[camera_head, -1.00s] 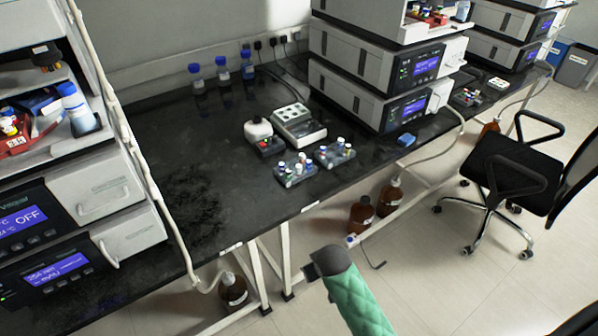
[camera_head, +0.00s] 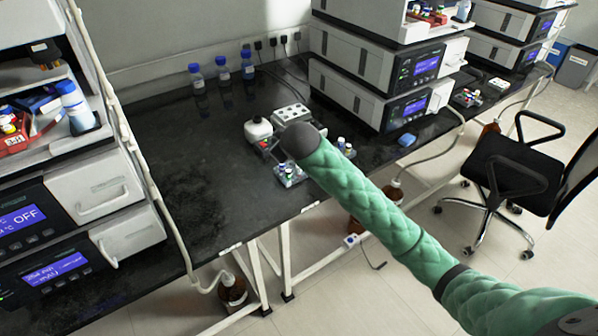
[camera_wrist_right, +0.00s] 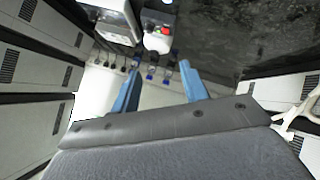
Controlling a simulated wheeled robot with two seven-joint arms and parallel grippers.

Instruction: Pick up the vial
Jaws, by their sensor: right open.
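Small capped vials stand in a dark rack (camera_head: 290,176) on the black bench in the head view. A second group of vials (camera_head: 343,146) shows just right of my right arm, its rack mostly hidden behind the arm. My right arm reaches over the bench, and its dark end covers part of the rack area, hiding the fingers there. In the right wrist view, my right gripper (camera_wrist_right: 160,78) has its two blue fingers apart with nothing held between them. I cannot tell which vial is meant. My left gripper is out of view.
A white device (camera_head: 291,114) and a white round container (camera_head: 258,130) stand behind the racks. Blue-capped bottles (camera_head: 223,72) stand by the wall. Stacked instruments (camera_head: 370,85) bound the right side. The bench left of the racks is clear.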

